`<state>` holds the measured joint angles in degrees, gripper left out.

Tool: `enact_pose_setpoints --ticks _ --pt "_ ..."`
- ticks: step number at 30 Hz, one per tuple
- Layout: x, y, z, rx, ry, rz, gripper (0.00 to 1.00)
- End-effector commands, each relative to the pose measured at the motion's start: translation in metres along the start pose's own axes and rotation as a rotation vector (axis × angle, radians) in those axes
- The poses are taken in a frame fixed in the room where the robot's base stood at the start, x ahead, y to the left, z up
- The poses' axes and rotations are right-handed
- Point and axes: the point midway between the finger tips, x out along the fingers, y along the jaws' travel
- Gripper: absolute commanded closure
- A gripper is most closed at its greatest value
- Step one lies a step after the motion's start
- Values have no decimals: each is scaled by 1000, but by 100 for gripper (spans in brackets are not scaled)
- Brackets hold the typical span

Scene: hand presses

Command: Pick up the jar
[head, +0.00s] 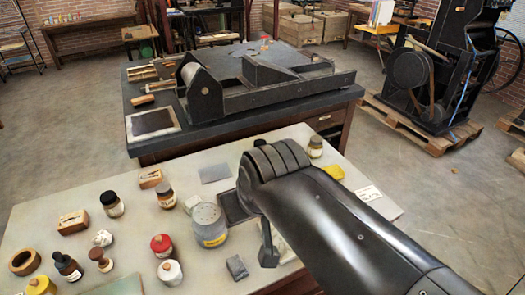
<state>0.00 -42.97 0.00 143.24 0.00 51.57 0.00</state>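Several jars stand on the pale table (30,228), and I cannot tell which one the task means. They include a black-lidded glass jar (112,205), a brown jar (166,196), a red-lidded jar (162,246), a white-lidded jar (170,272) and a yellow-labelled jar (315,148) beyond my arm. A wide grey canister (209,226) with a perforated lid stands left of my arm. My arm reaches in from the lower right over the table. A dark part of my gripper (268,246) hangs below it, right of the canister. Its fingertips and any contents are hidden.
A dark dropper bottle (67,266), wooden blocks (73,222), a small grey block (236,268) and a yellow sponge-like piece (333,172) share the table. A black press (255,80) stands on the bench behind. Bare tabletop shows at the left rear.

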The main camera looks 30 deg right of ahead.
Motion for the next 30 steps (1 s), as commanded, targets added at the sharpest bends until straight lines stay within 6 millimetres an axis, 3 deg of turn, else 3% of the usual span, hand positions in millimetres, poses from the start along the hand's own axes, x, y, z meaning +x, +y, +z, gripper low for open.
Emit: enact_pose_setpoints --ticks 12,25,30 --pt "0 0 0 0 0 0 63" --pt "0 0 0 0 0 0 28" --pt "0 0 0 0 0 0 27"
